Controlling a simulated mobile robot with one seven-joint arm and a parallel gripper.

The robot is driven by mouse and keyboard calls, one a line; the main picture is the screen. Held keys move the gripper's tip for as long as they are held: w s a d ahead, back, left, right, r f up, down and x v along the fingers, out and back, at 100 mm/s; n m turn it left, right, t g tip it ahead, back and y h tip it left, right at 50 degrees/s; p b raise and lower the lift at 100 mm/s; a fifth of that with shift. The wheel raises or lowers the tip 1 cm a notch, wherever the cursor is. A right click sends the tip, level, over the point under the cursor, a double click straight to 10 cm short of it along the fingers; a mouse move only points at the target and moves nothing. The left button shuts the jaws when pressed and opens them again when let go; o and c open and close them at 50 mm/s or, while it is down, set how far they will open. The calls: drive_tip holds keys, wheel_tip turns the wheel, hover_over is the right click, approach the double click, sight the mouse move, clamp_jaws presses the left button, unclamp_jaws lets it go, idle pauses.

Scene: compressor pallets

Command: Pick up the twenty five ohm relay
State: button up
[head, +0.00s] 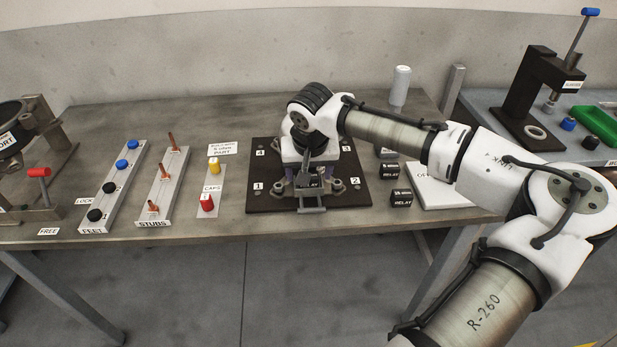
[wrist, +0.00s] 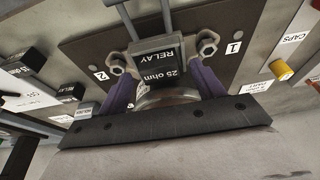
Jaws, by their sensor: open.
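The twenty five ohm relay (wrist: 158,62) is a small black block with white lettering, "25 ohm RELAY", in the wrist view. It sits over the dark numbered plate (head: 262,200), between two bolts with nuts. In the head view the relay (head: 313,184) shows under my wrist, partly covered. My gripper (wrist: 165,84) is open, with its purple fingers on either side of the relay's near end. I cannot tell whether either finger touches it. The relay's underside is hidden.
Other black relays, one in front (head: 401,198), stand right of the plate beside a white sheet (head: 440,192). A grey bracket (head: 311,203) stands close in front of my gripper. Left are a caps strip with a yellow cap (head: 214,166) and racks of stubs (head: 160,196) and feet (head: 110,196).

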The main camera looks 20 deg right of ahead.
drive_tip(key=shift+f, duration=0.15)
drive_tip(key=c, duration=1.1)
